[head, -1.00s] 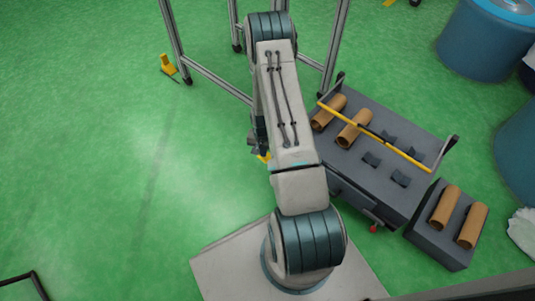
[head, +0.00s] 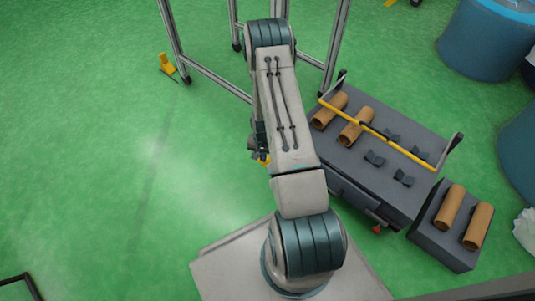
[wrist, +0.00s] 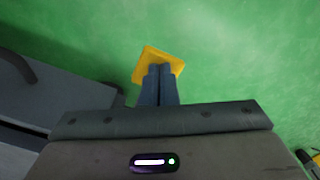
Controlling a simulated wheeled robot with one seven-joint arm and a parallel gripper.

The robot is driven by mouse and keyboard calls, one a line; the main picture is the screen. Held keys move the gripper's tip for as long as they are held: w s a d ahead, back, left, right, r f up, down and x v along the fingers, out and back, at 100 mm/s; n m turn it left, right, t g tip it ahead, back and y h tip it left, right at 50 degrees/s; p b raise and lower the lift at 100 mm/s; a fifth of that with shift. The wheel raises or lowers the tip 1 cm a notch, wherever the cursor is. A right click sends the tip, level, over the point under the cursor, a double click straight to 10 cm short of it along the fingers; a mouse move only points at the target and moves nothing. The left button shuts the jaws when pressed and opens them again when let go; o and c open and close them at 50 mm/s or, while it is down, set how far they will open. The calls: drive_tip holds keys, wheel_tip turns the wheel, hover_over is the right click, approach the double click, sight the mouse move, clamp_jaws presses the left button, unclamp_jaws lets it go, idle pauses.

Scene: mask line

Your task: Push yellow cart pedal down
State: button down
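The yellow pedal (wrist: 148,60) is in the upper middle of the wrist view, against the green floor. My gripper (wrist: 159,68) has its two dark fingers close together, with nothing seen between them. Its fingertips overlap the near part of the pedal in this view; I cannot tell whether they touch it. In the head view, only a small bit of the yellow pedal (head: 264,160) shows left of my arm, beside the dark cart (head: 395,195). My arm hides most of the gripper there.
The cart has a yellow bar (head: 408,154) and carries brown rolls (head: 356,134). A dark box (head: 437,244) with more rolls stands at its right. A metal frame (head: 218,82) stands behind. Another yellow piece (head: 167,64) is on the floor at upper left. The left floor is clear.

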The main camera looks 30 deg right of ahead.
drive_tip(key=shift+f, duration=0.4)
wheel_tip(320, 180, up, 8)
drive_tip(key=p, duration=0.5)
drive_tip(key=shift+r, duration=0.15)
drive_tip(key=s+a+r+n+t+p, duration=0.15)
drive_tip(key=a+r+p, duration=0.5)
drive_tip(key=r, duration=1.55)
drive_tip(key=a+r+n+p, duration=0.15)
drive_tip(key=r+p, duration=0.95)
drive_tip(key=r, duration=1.1)
drive_tip(key=s+a+r+n+p, duration=0.1)
drive_tip(key=s+r+p, duration=0.4)
drive_tip(key=r, duration=0.5)
drive_tip(key=s+a+r+n+t+p, duration=0.1)
drive_tip(key=s+a+r+n+p, duration=0.1)
drive_tip(key=s+r+p, duration=0.4)
drive_tip(key=s+a+r+n+p, duration=0.1)
drive_tip(key=s+a+r+p, duration=0.2)
drive_tip(key=r, duration=1.3)
drive_tip(key=s+p, duration=0.2)
drive_tip(key=s, duration=0.1)
drive_tip(key=shift+r+n, duration=0.2)
drive_tip(key=shift+n, duration=0.2)
